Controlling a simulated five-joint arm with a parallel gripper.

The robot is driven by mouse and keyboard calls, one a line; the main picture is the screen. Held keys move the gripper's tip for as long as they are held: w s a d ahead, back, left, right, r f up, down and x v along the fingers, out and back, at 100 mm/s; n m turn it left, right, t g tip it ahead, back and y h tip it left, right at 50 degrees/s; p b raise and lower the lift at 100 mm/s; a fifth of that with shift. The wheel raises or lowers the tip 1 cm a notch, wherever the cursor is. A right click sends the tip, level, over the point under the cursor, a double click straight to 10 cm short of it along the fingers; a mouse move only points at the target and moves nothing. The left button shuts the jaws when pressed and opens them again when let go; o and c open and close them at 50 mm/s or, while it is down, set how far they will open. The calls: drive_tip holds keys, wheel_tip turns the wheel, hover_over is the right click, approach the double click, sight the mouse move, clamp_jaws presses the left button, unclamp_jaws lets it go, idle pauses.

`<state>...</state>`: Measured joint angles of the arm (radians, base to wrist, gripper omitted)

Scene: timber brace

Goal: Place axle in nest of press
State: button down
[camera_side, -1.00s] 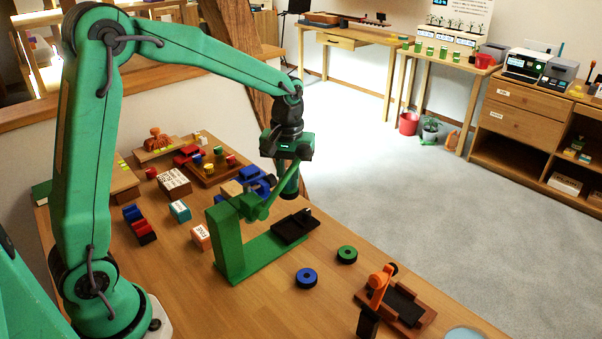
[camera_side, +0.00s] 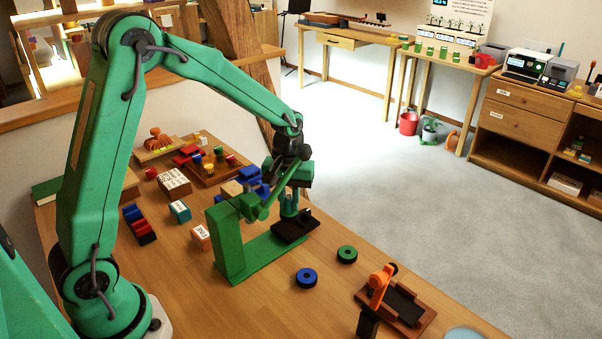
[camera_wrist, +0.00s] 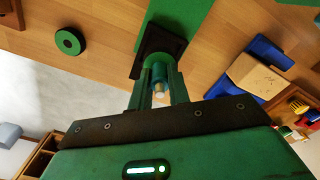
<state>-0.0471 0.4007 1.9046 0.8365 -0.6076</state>
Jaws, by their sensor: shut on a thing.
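The green press (camera_side: 232,238) stands on the table with its lever raised up to the right. Its black nest plate (camera_side: 308,222) is at the right end of the green base, and shows in the wrist view (camera_wrist: 146,52). My gripper (camera_side: 289,208) is low, right over the nest plate, beside the raised lever. In the wrist view my gripper (camera_wrist: 159,72) is shut on the axle (camera_wrist: 159,90), a small upright cylinder with a pale end. The axle's lower end is hidden, so I cannot tell whether it touches the nest.
A blue ring (camera_side: 306,278) and a green ring (camera_side: 347,254) lie in front of the press. An orange clamp on a brown board (camera_side: 407,314) is at the lower right. Blue blocks (camera_side: 250,174) lie behind the press. The table between the rings and the press is clear.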

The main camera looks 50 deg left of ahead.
sight(289, 211)
drive_tip(key=shift+f, duration=0.1)
drive_tip(key=shift+f, duration=1.75)
drive_tip(key=shift+f, duration=0.15)
drive_tip(key=c, duration=1.3)
unclamp_jaws()
wheel_tip(289, 211, up, 12)
drive_tip(key=shift+r, duration=0.2)
